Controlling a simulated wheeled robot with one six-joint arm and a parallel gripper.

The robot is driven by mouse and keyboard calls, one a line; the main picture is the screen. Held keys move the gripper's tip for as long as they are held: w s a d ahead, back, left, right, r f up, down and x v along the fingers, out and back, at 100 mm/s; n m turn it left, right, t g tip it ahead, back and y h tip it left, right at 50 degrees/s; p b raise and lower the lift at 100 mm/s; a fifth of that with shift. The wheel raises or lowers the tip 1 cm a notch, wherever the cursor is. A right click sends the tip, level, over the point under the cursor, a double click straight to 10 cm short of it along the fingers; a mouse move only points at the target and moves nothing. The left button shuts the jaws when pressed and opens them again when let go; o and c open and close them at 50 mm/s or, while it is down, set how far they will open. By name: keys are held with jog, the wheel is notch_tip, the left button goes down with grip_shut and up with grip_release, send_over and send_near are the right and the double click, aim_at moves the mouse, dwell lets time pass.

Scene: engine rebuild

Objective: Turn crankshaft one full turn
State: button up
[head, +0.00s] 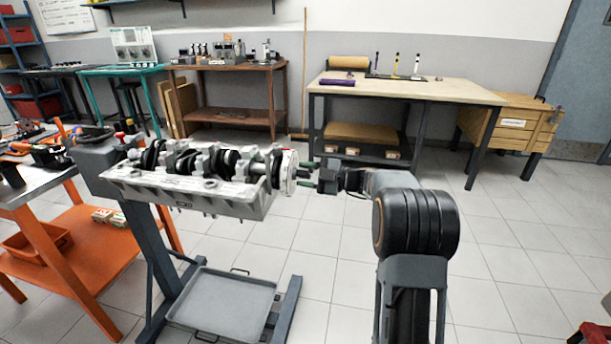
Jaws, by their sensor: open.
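The crankshaft (223,160) lies lengthwise in the upturned grey engine block (190,192), which is held on a dark engine stand (152,232). A round pale flange (289,172) is at the crankshaft's right end, facing my arm. My gripper (308,175) reaches in from the right with its green-tipped fingers spread apart, pointing at the flange. The fingertips are at or very near the flange face; I cannot tell whether they touch it. Nothing shows between the fingers.
A grey drip tray (222,302) lies on the stand's base below the block. An orange cart (95,262) with tools on top stands at the left. Benches (410,88) line the back wall.

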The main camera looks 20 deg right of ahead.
grip_shut()
jog(key=shift+f+b, duration=0.1)
jog(key=shift+b, duration=0.3)
